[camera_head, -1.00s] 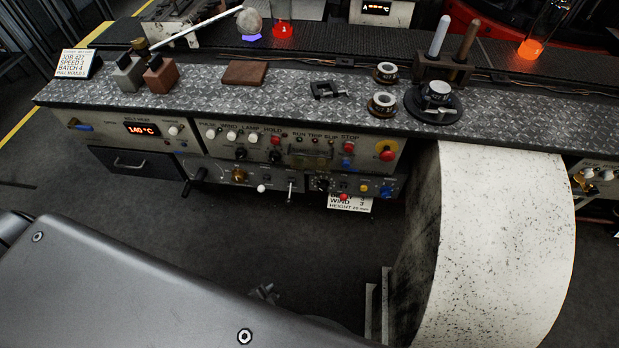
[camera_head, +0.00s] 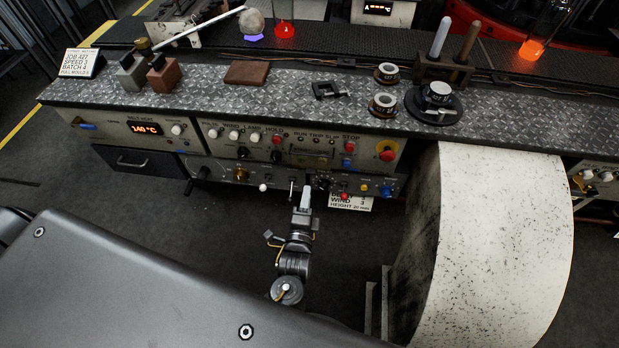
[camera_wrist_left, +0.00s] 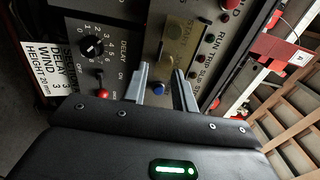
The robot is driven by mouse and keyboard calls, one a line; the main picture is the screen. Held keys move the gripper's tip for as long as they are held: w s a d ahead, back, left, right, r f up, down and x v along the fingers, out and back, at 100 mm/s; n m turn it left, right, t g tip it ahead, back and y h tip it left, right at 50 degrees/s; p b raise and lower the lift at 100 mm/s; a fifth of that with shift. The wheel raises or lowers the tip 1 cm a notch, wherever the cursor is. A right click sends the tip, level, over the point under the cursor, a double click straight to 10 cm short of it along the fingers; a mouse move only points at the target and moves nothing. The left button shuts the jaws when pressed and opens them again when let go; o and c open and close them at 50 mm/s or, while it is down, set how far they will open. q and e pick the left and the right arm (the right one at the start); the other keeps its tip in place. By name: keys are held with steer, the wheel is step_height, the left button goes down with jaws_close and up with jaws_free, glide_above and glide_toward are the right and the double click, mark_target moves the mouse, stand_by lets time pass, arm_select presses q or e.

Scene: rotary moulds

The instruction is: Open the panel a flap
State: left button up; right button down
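The panel (camera_head: 222,150) is the front face of the bench, with rows of knobs and lamps. A small brownish flap (camera_head: 310,161) sits below the RUN, TRIP and SLIP lamps and looks closed. In the left wrist view the flap (camera_wrist_left: 178,36) is a yellowish, see-through plate with START lettering showing at it. My left gripper (camera_head: 306,192) is in front of the lower panel, below the flap. In the left wrist view its two fingers (camera_wrist_left: 161,83) are apart with nothing held, and a blue button shows between them. My right gripper is not in view.
Knobs, toggles and a red-and-yellow stop button (camera_head: 387,151) crowd the panel around the flap. A large speckled white drum (camera_head: 500,240) stands to the right. A label card (camera_head: 352,203) hangs below the panel. The floor left of my gripper is clear.

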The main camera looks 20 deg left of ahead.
mark_target(311, 165)
arm_select(q)
steer(key=w+a, duration=0.1)
steer(key=w, duration=0.5)
steer(key=shift+w+a, duration=0.2)
steer(key=shift+w, duration=0.15)
jaws_close()
